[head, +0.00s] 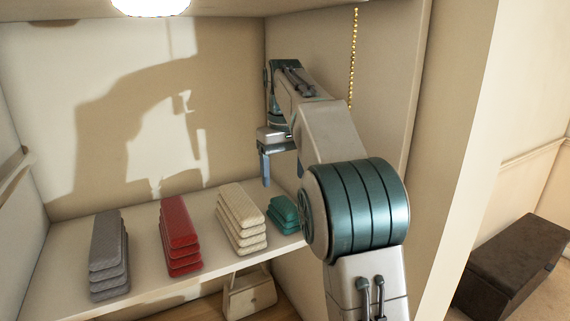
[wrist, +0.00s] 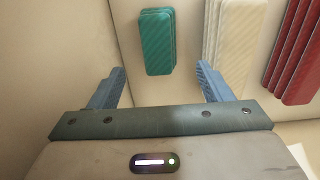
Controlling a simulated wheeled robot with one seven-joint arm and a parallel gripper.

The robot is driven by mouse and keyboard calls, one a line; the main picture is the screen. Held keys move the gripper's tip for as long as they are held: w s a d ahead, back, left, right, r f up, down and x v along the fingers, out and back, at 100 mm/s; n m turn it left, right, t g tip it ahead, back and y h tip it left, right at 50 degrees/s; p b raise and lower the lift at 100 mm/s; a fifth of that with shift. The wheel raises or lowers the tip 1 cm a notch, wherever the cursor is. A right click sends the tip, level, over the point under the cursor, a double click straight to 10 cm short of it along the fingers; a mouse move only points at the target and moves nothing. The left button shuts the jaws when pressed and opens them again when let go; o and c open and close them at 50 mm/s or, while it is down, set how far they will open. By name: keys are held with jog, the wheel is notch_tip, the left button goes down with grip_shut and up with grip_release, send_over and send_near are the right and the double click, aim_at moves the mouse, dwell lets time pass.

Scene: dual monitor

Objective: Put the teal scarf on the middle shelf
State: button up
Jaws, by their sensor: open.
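The teal scarf (head: 283,213) is a small folded stack at the right end of the shelf (head: 205,215) in the head view, partly hidden by my arm. In the wrist view the teal scarf (wrist: 156,42) lies ahead of and between my fingertips, apart from them. My gripper (head: 266,166) is above the shelf near the right wall, pointing down. In the wrist view my gripper (wrist: 162,78) is open, with two blue fingers spread and nothing between them.
Beside the teal stack are a cream stack (head: 240,217), a red stack (head: 179,235) and a grey stack (head: 109,255). A cream handbag (head: 250,294) sits below the shelf. A gold chain (head: 353,60) hangs at the right wall. A dark bench (head: 508,262) stands outside.

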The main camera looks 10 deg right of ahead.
jog(key=shift+r, duration=0.95)
